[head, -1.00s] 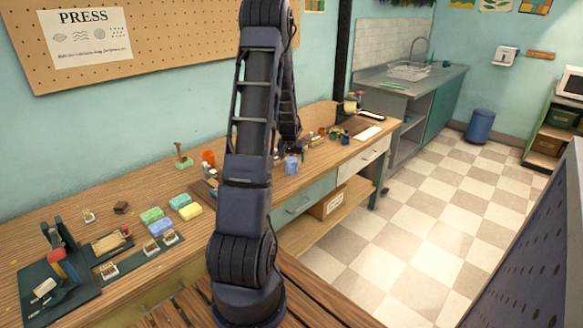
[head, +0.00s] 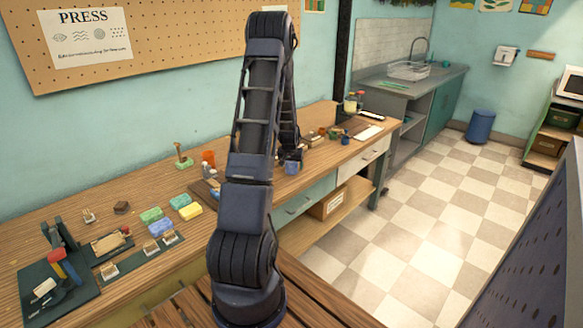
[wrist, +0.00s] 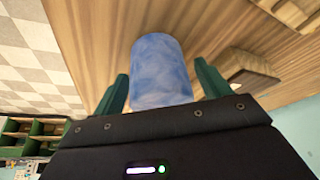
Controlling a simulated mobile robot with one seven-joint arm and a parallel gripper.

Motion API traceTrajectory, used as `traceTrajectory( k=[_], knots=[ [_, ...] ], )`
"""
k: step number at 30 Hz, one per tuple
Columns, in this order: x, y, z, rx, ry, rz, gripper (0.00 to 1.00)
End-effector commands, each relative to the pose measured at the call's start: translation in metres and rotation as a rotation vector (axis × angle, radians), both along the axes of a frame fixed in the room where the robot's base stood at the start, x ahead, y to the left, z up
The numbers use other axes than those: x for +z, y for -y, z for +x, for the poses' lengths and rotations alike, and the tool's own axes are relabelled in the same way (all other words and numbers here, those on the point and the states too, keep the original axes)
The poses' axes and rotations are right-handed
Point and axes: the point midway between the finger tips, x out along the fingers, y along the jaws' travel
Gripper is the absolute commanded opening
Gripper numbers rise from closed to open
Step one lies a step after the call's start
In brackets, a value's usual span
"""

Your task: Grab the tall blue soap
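The tall blue soap (wrist: 160,72) is a mottled blue cylinder standing on the wooden workbench. In the wrist view it lies between the two green fingers of my gripper (wrist: 160,92), with a visible gap on each side, wider on the right. The fingers are apart and do not appear to touch it. In the head view the soap (head: 291,168) is near the bench's front edge, its upper part covered by my gripper (head: 290,155).
The workbench (head: 120,215) holds several coloured soap bars (head: 161,228) on the left and an orange cup (head: 209,158) behind my arm. Small items and jars (head: 352,103) stand to the right. A wooden block (wrist: 245,70) lies beside the soap in the wrist view.

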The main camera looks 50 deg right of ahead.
Motion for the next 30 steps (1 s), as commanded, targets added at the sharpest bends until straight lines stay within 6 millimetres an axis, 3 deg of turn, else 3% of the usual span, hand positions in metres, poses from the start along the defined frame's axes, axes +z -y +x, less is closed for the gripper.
traceTrajectory(
  k=[1,7,14,19,23,30],
  knots=[
    [0.000,0.000,0.000,0.000,0.000,0.000,0.65],
    [0.000,0.000,0.000,0.000,0.000,0.000,0.27],
    [0.001,0.000,0.000,0.000,0.000,0.000,0.27],
    [0.012,0.000,0.000,0.000,0.001,-0.002,0.27],
    [0.034,0.001,0.000,0.000,0.002,-0.003,0.27],
    [0.096,0.001,0.000,0.000,0.003,-0.004,0.27]
  ],
)
